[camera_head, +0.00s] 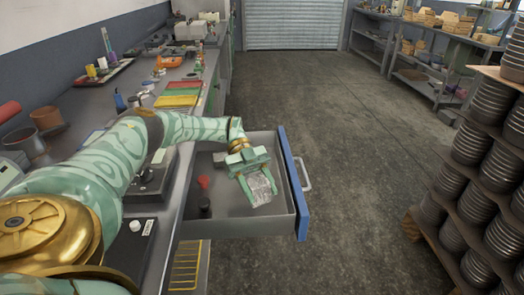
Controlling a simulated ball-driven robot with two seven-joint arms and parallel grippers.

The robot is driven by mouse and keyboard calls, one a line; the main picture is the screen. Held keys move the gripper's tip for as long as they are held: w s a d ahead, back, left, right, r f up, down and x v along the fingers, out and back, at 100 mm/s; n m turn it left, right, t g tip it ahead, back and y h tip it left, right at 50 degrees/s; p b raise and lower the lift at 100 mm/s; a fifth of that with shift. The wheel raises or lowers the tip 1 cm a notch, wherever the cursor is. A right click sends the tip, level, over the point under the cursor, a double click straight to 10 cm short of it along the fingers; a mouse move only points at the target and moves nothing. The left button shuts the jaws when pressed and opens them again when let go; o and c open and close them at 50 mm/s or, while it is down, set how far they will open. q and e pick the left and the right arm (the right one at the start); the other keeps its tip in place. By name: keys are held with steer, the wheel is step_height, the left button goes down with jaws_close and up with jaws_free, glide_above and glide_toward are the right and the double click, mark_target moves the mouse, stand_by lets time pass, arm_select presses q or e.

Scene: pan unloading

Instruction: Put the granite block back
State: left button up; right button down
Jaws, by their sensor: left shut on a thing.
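My left gripper (260,196) is shut on the granite block (257,186), a pale grey mottled block that shows between its two green fingers. The gripper points down over the open drawer (292,180), which has a grey inside and a blue front panel. The block is at the drawer's right part, near the blue front. I cannot tell whether its underside touches the drawer floor. My right gripper is not in view.
A small red item (203,182) and a dark cylinder (204,205) are in the drawer's left part. The workbench (152,209) runs along the left. Stacked pans (488,105) stand at the right. The floor (345,140) between is clear.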

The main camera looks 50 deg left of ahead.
mark_target(261, 203)
arm_select(q)
step_height(261, 203, down, 3)
steer(key=shift+w+f+b, duration=0.1)
steer(key=shift+b, duration=0.35)
steer(key=shift+r, duration=0.2)
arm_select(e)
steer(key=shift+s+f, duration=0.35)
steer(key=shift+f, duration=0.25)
arm_select(q)
steer(key=shift+f, duration=0.3)
steer(key=o, duration=1.4)
steer(key=shift+d+f, duration=0.1)
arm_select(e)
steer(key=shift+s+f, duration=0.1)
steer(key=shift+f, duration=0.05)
arm_select(q)
steer(key=shift+o, duration=0.2)
steer(key=shift+s, duration=0.2)
